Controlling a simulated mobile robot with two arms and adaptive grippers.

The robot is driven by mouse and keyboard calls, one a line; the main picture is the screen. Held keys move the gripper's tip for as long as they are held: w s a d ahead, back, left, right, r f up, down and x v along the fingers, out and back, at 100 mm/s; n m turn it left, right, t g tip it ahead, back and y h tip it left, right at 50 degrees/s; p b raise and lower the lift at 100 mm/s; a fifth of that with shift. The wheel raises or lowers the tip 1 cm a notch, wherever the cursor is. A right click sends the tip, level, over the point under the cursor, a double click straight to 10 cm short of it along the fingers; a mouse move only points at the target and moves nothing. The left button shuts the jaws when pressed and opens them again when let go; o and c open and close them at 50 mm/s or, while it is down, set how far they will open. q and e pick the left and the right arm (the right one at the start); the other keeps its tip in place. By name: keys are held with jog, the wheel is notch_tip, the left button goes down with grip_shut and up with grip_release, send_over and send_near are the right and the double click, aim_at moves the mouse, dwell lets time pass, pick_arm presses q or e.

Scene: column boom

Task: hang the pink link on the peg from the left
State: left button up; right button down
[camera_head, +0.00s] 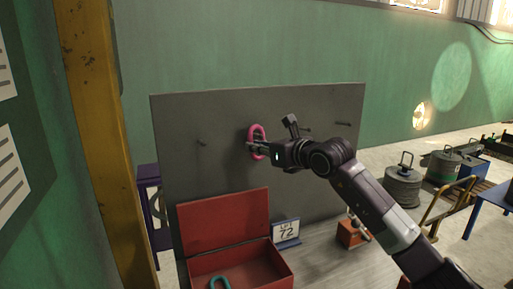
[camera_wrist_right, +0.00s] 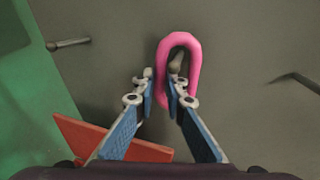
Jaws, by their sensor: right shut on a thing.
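The pink link (camera_head: 257,132) is an oval ring held upright in front of the grey board (camera_head: 180,115). My right gripper (camera_head: 256,147) is shut on it. In the right wrist view the fingers (camera_wrist_right: 160,82) pinch the left side of the pink link (camera_wrist_right: 193,62), one finger inside the ring. A middle peg (camera_wrist_right: 177,62) shows within the upper part of the ring's opening; I cannot tell whether it passes through or lies behind. The left peg (camera_head: 201,143) is bare; it also shows in the wrist view (camera_wrist_right: 68,43). My left gripper is out of view.
Another bare peg (camera_head: 343,123) is on the board's right side. An open red box (camera_head: 262,264) with a teal link (camera_head: 219,283) stands below, beside a number sign (camera_head: 286,231). A yellow post (camera_head: 100,150) rises at left.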

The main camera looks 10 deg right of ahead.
dwell(0.3)
jog(key=c, duration=1.9)
grip_release()
